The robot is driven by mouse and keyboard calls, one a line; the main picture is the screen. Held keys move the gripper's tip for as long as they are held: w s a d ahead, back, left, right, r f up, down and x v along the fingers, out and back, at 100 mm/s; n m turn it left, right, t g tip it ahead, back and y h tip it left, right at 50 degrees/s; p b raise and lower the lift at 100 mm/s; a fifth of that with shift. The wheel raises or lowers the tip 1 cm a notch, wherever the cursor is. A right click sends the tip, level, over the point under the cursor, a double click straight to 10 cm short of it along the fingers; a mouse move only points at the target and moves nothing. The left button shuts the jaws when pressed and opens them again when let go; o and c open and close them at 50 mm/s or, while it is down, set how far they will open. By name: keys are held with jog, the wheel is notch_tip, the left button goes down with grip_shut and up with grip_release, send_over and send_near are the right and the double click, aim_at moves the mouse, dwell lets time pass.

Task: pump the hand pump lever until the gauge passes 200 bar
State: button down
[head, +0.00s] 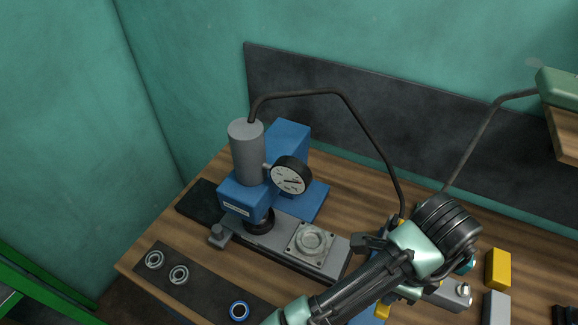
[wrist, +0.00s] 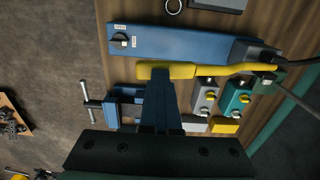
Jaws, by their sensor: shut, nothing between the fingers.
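The hand pump (wrist: 185,43) is a long blue body with a black knob between two small labels. Its yellow lever (wrist: 215,69) lies along its side in the wrist view. My gripper (wrist: 158,74) is shut and empty; its fingertips overlap the grip end of the lever, but I cannot tell whether they touch it. In the head view my arm hides most of the pump and the fingers. The round gauge (head: 291,175) is on the blue press (head: 285,150) beside its grey cylinder (head: 247,152). Its dial faces me, but the reading is too small to tell.
A dark hose arches from the cylinder toward the pump. A blue vise (wrist: 120,105) with a bar handle is at the bench edge. Grey and teal valve blocks (wrist: 237,98) sit beside the lever. Bearing rings (head: 179,274) lie on a dark mat. A yellow block (head: 498,268) is at right.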

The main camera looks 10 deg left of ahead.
notch_tip(320, 180, up, 7)
jog(key=p, duration=0.5)
jog(key=shift+f, duration=0.3)
